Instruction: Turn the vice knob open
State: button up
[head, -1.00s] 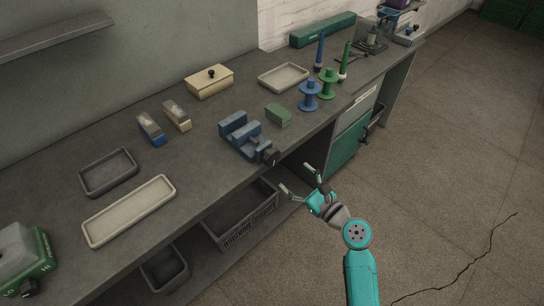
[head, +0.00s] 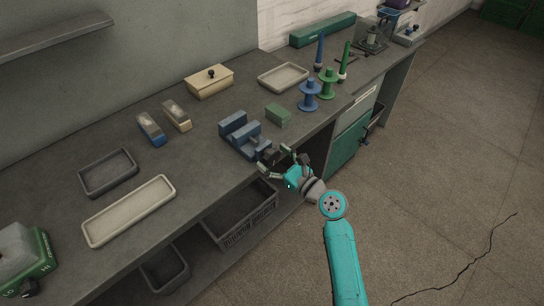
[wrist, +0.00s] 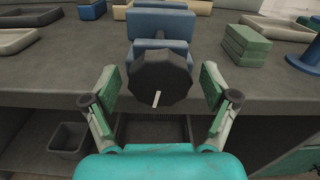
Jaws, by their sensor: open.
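The blue vice (head: 240,132) stands on the bench near its front edge. Its dark, many-sided knob (wrist: 160,83) faces my gripper in the wrist view, with a pale mark pointing down on its face. In the head view the knob (head: 268,157) is partly covered by my gripper. My gripper (head: 276,160) is open, and its two fingers stand left and right of the knob. In the wrist view the gripper (wrist: 160,90) shows green finger pads on either side, with a gap between each pad and the knob.
A green block (head: 278,115) sits right of the vice, with blue (head: 309,96) and green (head: 327,83) spools beyond. The bench front edge lies below the knob, with a dark crate (head: 240,216) under it. A long pale tray (head: 130,210) lies left.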

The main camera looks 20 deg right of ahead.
jog(key=shift+w+a, duration=0.15)
jog(key=shift+w, duration=0.1)
jog(key=c, duration=1.2)
jog(key=shift+o, duration=0.2)
jog(key=shift+n, duration=2.4)
jog(key=o, duration=1.2)
jog(key=shift+c, duration=0.2)
